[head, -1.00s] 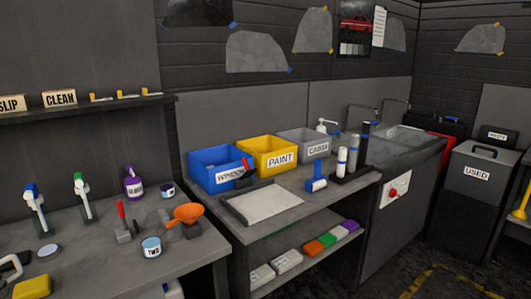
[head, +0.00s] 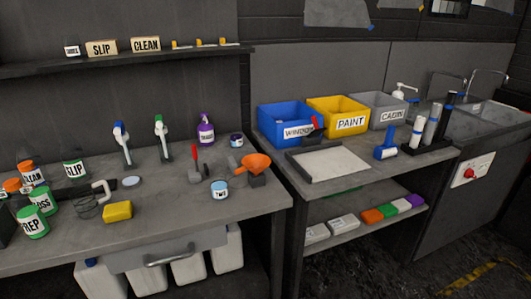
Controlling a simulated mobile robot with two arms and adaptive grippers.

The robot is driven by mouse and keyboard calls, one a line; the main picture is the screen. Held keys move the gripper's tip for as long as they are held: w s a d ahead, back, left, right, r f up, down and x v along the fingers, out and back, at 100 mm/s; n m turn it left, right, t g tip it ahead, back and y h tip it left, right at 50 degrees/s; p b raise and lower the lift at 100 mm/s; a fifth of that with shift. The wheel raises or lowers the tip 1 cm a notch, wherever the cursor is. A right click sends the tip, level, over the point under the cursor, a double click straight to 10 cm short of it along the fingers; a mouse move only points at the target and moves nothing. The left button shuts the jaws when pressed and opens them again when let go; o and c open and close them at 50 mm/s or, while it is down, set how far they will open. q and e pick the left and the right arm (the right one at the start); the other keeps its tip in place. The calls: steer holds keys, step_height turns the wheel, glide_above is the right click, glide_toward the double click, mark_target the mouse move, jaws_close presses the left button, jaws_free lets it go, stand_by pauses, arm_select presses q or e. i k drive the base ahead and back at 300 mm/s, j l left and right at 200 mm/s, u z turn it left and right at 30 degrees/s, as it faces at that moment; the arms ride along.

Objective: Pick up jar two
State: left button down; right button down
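Jar two (head: 220,191) is a small white jar with a blue lid and a label reading "TWO". In the head view it stands upright near the front right of the left workbench (head: 170,222). Nothing covers the jar. Neither of my grippers shows.
Spray bottles (head: 162,137) and a purple bottle (head: 206,130) stand behind. Another small dark-lidded jar (head: 236,141) is at the back. The front edge before jar two is clear.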

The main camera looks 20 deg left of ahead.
mark_target(219, 184)
steer(key=i+u, duration=0.3)
steer(key=i, duration=0.15)
steer(key=i+l+u, duration=0.1)
steer(key=i+u, duration=0.2)
steer(key=i, duration=0.15)
